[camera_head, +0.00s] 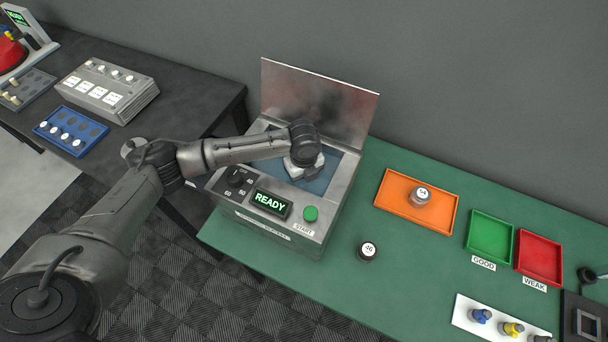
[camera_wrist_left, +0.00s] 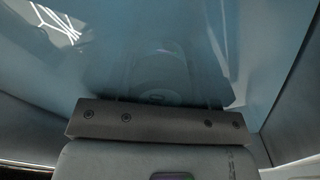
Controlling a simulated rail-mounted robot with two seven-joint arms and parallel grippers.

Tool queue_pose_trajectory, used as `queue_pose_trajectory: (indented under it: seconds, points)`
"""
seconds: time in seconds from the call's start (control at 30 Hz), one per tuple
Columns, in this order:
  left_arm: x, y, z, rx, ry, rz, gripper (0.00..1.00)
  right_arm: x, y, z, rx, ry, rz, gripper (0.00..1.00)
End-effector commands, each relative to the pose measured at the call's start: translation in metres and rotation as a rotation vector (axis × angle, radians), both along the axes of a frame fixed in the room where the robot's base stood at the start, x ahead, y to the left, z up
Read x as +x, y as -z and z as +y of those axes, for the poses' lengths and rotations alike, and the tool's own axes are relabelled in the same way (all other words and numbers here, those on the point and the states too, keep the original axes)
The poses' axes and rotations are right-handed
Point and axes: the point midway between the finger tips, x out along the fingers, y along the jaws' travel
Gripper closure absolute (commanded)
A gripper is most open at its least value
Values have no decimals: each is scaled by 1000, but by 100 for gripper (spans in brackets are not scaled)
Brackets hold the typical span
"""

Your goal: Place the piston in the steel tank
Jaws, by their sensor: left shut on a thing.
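The steel tank (camera_head: 345,200) stands open on the green table, with its lid (camera_head: 318,95) raised at the back and blue liquid (camera_head: 318,184) inside. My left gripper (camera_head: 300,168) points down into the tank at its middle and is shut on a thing. In the head view the gripper and wrist hide the held thing. In the left wrist view a faint round shape, seemingly the piston (camera_wrist_left: 155,88), shows through the blue liquid beyond the gripper's bar (camera_wrist_left: 165,122). My right gripper is not in view.
The tank's front panel has a dial, a READY display (camera_head: 270,204) and a green START button (camera_head: 310,213). An orange tray (camera_head: 388,190) holds another round part (camera_head: 420,196). Green (camera_head: 489,236) and red (camera_head: 539,256) trays lie further right.

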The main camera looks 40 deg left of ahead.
Motion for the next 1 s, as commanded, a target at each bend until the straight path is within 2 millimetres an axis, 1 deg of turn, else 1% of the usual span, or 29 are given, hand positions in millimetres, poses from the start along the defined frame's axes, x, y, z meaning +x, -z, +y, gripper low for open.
queue_pose_trajectory:
  seconds: [0.27,0.3,0.57,0.87,1.0]
  points:
    - [0,1,0,0,0,-1,73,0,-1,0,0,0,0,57]
    - [0,2,0,0,0,-1,47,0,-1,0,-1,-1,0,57]
    - [0,2,0,0,0,-1,22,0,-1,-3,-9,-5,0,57]
    - [1,-1,0,0,0,-2,22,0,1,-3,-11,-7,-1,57]
    - [1,-18,0,-1,1,-5,22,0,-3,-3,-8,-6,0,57]
